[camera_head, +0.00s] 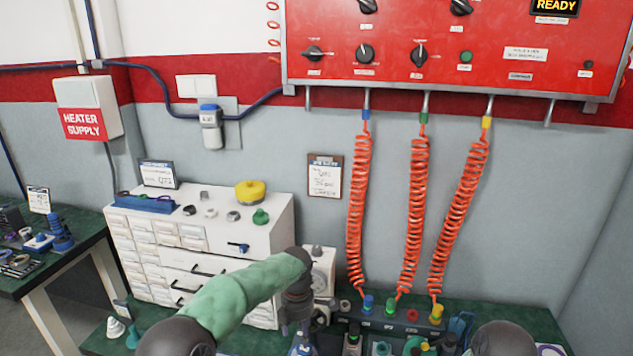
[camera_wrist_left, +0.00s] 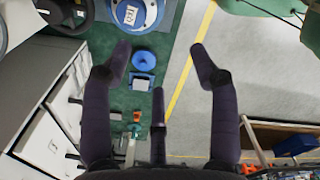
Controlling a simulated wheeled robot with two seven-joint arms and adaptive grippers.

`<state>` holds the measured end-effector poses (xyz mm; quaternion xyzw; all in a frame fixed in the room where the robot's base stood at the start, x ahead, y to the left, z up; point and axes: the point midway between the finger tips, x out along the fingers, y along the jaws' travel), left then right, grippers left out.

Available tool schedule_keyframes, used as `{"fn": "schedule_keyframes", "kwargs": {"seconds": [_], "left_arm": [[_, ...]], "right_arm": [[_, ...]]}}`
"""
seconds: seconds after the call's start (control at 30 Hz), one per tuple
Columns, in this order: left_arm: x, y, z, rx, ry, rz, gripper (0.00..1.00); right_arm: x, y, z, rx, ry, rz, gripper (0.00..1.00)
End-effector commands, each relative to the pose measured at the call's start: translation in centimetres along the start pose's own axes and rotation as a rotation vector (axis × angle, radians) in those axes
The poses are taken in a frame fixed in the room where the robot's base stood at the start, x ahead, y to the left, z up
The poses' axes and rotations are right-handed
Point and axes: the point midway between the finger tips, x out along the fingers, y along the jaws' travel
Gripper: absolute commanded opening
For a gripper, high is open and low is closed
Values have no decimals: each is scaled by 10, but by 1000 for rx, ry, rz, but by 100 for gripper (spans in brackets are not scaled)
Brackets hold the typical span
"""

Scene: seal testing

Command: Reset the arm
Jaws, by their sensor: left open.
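My left arm, in a green sleeve (camera_head: 240,292), reaches in from the bottom left of the head view. Its dark gripper (camera_head: 300,330) points down over the green bench, right of the white drawer cabinet (camera_head: 205,255); its fingertips are hard to make out there. In the left wrist view my left gripper (camera_wrist_left: 160,55) has its fingers spread wide apart, with nothing between them held. A blue round part (camera_wrist_left: 143,58) and a blue-and-white part (camera_wrist_left: 143,82) show below, between the fingers. My right gripper is not in view.
A red panel (camera_head: 420,75) hangs on the wall, with orange coiled hoses (camera_head: 357,200) running down to a fitting block (camera_head: 385,322). Several small parts crowd the bench front. A yellow part (camera_head: 250,193) sits on the cabinet. A second table (camera_head: 70,265) stands left.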

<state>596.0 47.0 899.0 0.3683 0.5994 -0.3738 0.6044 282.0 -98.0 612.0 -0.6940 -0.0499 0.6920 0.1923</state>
Motion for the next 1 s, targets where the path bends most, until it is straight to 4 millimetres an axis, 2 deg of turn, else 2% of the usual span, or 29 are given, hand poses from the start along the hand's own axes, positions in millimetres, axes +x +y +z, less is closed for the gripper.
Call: {"fn": "schedule_keyframes", "kwargs": {"seconds": [0.37, 0.57, 0.8, 1.0], "left_arm": [[55, -9, -8, 226, -48, -38, 60], [101, -23, -19, 418, -99, -61, 60], [179, -63, -48, 768, -211, -67, 60], [231, -108, -80, 1056, -301, -23, 60]], "right_arm": [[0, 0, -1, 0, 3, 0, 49], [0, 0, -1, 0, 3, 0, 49], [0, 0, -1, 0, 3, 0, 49], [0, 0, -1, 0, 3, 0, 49]]}}
